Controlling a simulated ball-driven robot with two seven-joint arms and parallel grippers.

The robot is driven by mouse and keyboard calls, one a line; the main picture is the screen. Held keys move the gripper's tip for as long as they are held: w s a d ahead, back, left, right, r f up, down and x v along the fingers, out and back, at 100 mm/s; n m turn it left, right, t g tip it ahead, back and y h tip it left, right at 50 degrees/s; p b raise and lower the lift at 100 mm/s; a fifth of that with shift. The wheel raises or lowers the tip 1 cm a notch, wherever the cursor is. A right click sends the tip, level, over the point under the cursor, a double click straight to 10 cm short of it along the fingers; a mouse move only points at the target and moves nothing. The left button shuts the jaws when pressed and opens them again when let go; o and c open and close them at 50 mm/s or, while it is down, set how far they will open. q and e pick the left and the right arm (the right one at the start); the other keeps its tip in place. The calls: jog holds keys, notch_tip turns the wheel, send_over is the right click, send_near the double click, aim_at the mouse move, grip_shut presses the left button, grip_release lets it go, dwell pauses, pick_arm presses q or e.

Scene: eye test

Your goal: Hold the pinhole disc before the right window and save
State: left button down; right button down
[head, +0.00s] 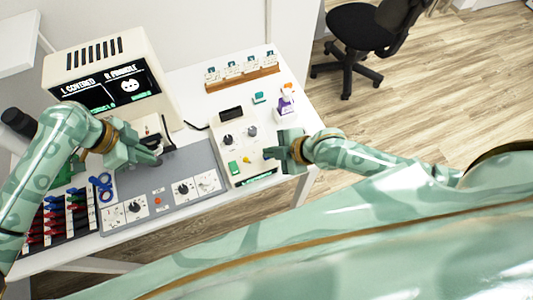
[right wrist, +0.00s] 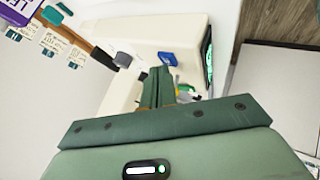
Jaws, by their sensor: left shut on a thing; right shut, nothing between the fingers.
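A cream tester (head: 150,103) stands at the back left. Its screen (head: 105,87) reads "L COVERED" and "R PINHOLE" above a white figure. My left gripper (head: 158,158) is shut at the tester's front, close to its lower opening. The thing in it, seemingly the pinhole disc, is mostly hidden by the fingers. A cream control box (head: 228,140) with knobs and coloured keys stands to the right. My right gripper (head: 268,154) is shut and empty beside the box's right side. In the right wrist view its fingers (right wrist: 158,86) point at the box (right wrist: 150,40), near a blue key (right wrist: 167,58).
A grey panel with dials (head: 172,172) lies in front of the tester. Blue rings (head: 101,187) and a rack of coloured pieces (head: 62,218) are at left. A wooden card rack (head: 243,80) and a purple-and-white bottle (head: 286,100) stand behind the box. A chair (head: 365,35) is beyond.

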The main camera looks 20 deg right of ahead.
jog(key=shift+f, duration=0.3)
jog(key=shift+r, duration=0.1)
dwell(0.3)
jog(key=shift+r, duration=0.75)
jog(key=shift+r, duration=0.1)
jog(key=shift+r, duration=2.4)
jog(key=v, duration=1.2)
